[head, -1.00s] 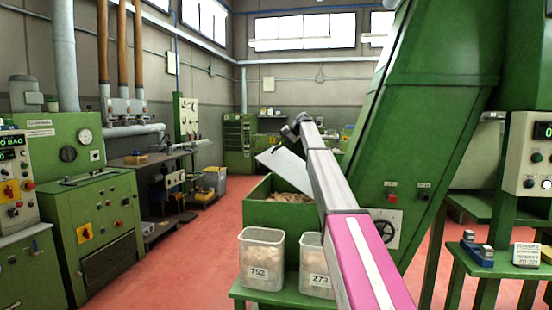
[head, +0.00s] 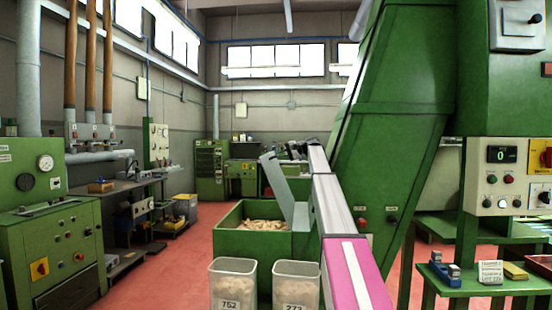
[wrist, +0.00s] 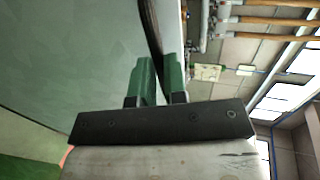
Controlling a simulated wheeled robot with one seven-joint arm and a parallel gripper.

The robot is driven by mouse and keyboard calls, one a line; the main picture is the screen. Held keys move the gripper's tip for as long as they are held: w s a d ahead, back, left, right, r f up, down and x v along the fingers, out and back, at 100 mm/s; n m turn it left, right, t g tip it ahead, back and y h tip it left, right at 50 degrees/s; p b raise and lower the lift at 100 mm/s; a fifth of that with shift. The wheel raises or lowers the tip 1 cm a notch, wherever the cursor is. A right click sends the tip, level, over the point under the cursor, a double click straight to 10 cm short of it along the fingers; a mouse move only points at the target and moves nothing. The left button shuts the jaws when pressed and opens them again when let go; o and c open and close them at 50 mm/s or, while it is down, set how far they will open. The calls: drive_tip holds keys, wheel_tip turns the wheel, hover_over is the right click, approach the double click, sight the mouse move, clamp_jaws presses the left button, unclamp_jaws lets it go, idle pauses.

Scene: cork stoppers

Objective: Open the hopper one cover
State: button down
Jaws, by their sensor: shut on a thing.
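The hopper one cover (head: 286,190) is a flat grey lid. It stands steeply raised at the right side of the green hopper (head: 262,246) in the head view. The open hopper shows pale corks (head: 262,225) inside. In the wrist view the cover (wrist: 70,60) fills the left as a wide grey-green sheet. My gripper (wrist: 158,72) has its two green fingers closed on the dark edge of the cover. In the head view my arm reaches forward to the right of the cover, and the fingers cannot be made out there.
Two clear tubs of corks, 752 (head: 232,284) and 273 (head: 296,285), stand in front of the hopper. A sloping green chute (head: 395,120) rises close to the right of my arm. A control box (head: 508,175) is further right. Red floor (head: 180,275) is clear at left.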

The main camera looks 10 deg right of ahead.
drive_tip(key=shift+s+d+f, duration=0.1)
drive_tip(key=shift+d+f, duration=0.1)
drive_tip(key=shift+f, duration=0.05)
drive_tip(key=c, duration=1.2)
unclamp_jaws()
drive_tip(key=shift+o, duration=0.2)
drive_tip(key=shift+r, duration=0.1)
drive_tip(key=s+a+r, duration=0.5)
drive_tip(key=a+r, duration=0.5)
drive_tip(key=r, duration=0.1)
drive_tip(key=shift+s+a, duration=0.2)
